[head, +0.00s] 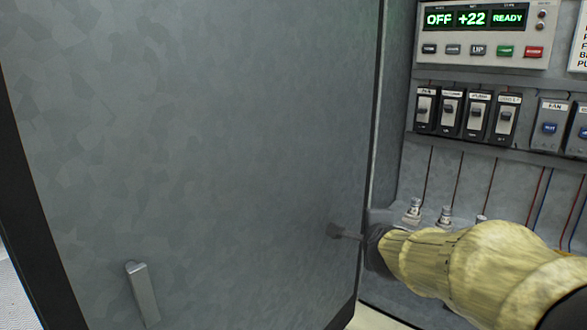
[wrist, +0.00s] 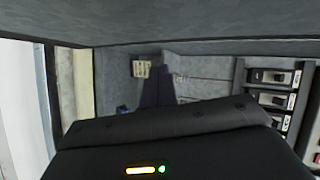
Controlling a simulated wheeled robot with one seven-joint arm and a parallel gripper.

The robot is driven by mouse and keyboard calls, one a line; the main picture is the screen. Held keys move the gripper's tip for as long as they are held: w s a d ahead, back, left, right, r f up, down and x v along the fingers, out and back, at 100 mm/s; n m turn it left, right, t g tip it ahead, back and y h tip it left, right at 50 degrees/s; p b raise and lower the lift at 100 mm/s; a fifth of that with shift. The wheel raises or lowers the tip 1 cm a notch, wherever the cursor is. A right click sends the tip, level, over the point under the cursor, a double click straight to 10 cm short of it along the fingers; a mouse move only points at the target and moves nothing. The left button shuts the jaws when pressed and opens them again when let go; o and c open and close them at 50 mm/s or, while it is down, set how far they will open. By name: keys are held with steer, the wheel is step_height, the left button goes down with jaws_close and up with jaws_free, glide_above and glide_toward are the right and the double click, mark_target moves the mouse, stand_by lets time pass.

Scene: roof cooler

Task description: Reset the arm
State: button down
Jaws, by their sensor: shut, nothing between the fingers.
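My arm, in a pale yellow sleeve, enters the head view from the lower right. My gripper (head: 345,233) is shut and empty, with its dark tips close to the right edge of the large grey metal door (head: 200,140). I cannot tell whether the tips touch the door. In the wrist view the shut dark fingers (wrist: 157,88) point into the cabinet, below a grey panel that spans the top.
The door stands open at the left, with a metal handle (head: 143,293) low on it. Right of it are a control panel (head: 485,30) reading OFF, +22, READY, a row of breaker switches (head: 466,113), blue-switch modules (head: 550,127) and wires. Small fittings (head: 413,208) sit just behind my arm.

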steer(key=s+a+f+n+g+y, duration=0.1)
steer(key=s+f+n+g, duration=0.9)
steer(key=s+f+n, duration=0.9)
step_height(320, 180, down, 2)
steer(key=shift+s+f+y+p, duration=0.2)
steer(key=shift+s+y+p, duration=0.1)
steer(key=shift+s, duration=0.6)
steer(key=c, duration=1.5)
jaws_free()
steer(key=shift+w+a, duration=0.1)
steer(key=shift+o, duration=0.5)
